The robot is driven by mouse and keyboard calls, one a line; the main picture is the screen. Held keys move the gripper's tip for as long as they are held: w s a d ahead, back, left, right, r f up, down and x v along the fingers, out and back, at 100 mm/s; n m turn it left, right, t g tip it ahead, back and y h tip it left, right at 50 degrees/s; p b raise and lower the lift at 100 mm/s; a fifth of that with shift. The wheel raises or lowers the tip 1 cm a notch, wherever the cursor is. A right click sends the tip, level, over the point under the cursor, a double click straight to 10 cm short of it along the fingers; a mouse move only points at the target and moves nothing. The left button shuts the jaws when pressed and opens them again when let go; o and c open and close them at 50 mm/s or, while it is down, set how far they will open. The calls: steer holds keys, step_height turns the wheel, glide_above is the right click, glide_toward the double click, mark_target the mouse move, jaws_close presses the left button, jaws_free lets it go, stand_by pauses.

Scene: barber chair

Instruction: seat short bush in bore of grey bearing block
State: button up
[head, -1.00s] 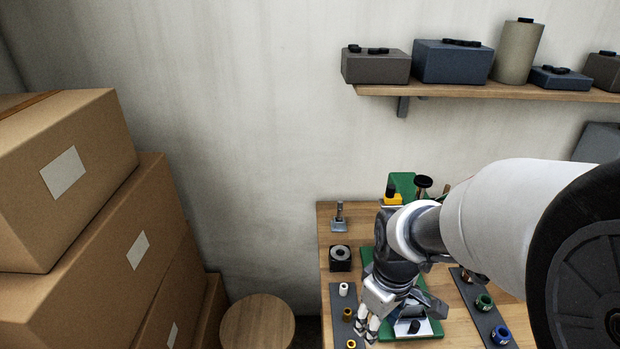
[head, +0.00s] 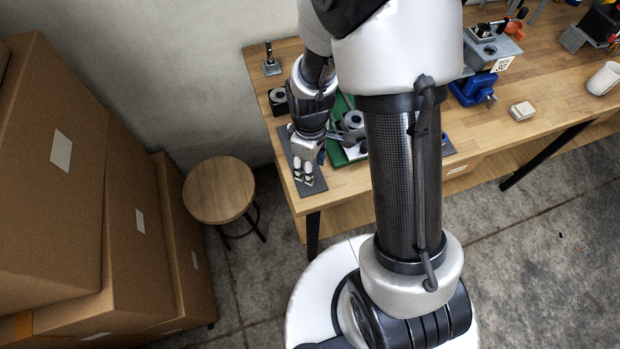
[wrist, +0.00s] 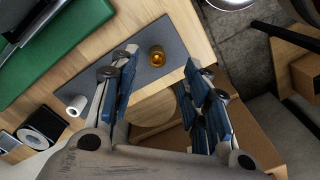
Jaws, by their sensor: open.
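A gold-coloured bush (wrist: 157,55) stands on the dark grey mat (wrist: 178,42) in the wrist view, seen between my fingertips but not touched by them. A white bush (wrist: 77,105) stands on the same mat, outside the left finger. My gripper (wrist: 158,65) is open and empty; in the head view my gripper (head: 304,173) is over the near part of the mat (head: 291,150) and hides the bushes. A dark block with a grey ring-shaped top (head: 278,100) sits behind the mat; it also shows in the wrist view (wrist: 38,122). I cannot tell whether it is the grey bearing block.
A green board (head: 338,157) lies right of my gripper, with a grey round part (head: 351,120) on it. A small metal stand (head: 271,66) is at the back left. A wooden stool (head: 219,188) and cardboard boxes (head: 100,220) stand left of the table.

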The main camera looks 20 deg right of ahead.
steer(key=shift+w+d+f+b, duration=0.1)
steer(key=shift+f+b, duration=0.4)
steer(key=shift+f, duration=0.9)
steer(key=shift+w+f+b, duration=0.1)
steer(key=shift+f+b, duration=0.35)
steer(key=shift+f, duration=0.9)
steer(key=shift+s+r, duration=0.1)
steer(key=shift+c, duration=0.3)
jaws_close()
